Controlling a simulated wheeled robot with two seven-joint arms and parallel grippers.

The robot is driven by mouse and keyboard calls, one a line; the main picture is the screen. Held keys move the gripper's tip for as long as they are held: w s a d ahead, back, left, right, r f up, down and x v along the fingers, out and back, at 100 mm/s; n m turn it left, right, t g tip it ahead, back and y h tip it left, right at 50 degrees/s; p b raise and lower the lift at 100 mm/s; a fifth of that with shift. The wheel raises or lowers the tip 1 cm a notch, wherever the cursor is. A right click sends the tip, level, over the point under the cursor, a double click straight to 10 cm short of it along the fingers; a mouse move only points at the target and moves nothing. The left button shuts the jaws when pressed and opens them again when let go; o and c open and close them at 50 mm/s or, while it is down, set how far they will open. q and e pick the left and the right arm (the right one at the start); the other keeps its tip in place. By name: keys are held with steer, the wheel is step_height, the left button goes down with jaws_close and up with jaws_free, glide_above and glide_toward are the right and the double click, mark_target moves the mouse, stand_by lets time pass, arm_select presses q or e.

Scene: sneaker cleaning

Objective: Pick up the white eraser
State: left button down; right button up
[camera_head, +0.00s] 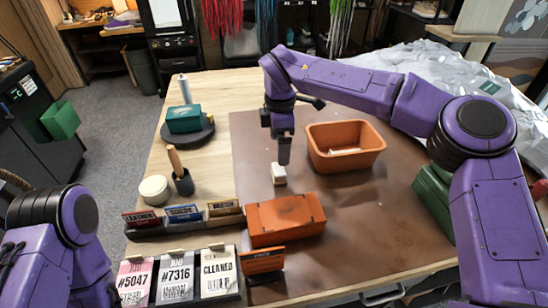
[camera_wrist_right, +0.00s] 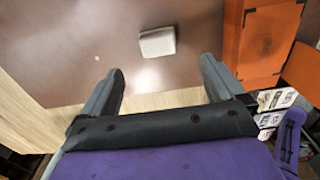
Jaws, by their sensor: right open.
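The white eraser (camera_head: 279,174) is a small pale block lying on the brown mat (camera_head: 340,225), just behind the orange box. It also shows in the right wrist view (camera_wrist_right: 158,42), beyond the fingertips and between their lines. My right gripper (camera_head: 284,155) points down above and slightly behind the eraser in the head view. In the wrist view my right gripper (camera_wrist_right: 160,75) is open with nothing between its fingers. It is apart from the eraser. My left arm shows at the lower left of the head view, but its gripper is out of the picture.
An orange bin (camera_head: 345,147) stands right of the eraser, and an orange box (camera_head: 285,220) lies in front of it. A dark cup with a wooden-handled tool (camera_head: 183,183) and a white round container (camera_head: 154,190) stand left.

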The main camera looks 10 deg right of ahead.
mark_target(279, 168)
steer(key=shift+w, duration=0.3)
steer(key=shift+f, duration=0.35)
step_height(279, 168, down, 9)
steer(key=p, duration=0.3)
steer(key=shift+s, duration=0.15)
steer(key=shift+f, duration=0.2)
steer(key=c, duration=1.2)
steer(key=shift+r+p, duration=0.3)
steer(key=shift+r, duration=0.2)
step_height(279, 168, up, 3)
steer(key=shift+r+p, duration=0.1)
steer(key=shift+p, duration=0.75)
steer(key=s+r, duration=0.3)
steer(key=s, duration=0.1)
steer(key=s+r, duration=0.3)
steer(key=s, duration=0.2)
steer(key=s+r, duration=0.3)
steer(key=s, duration=0.2)
steer(key=shift+b, duration=0.3)
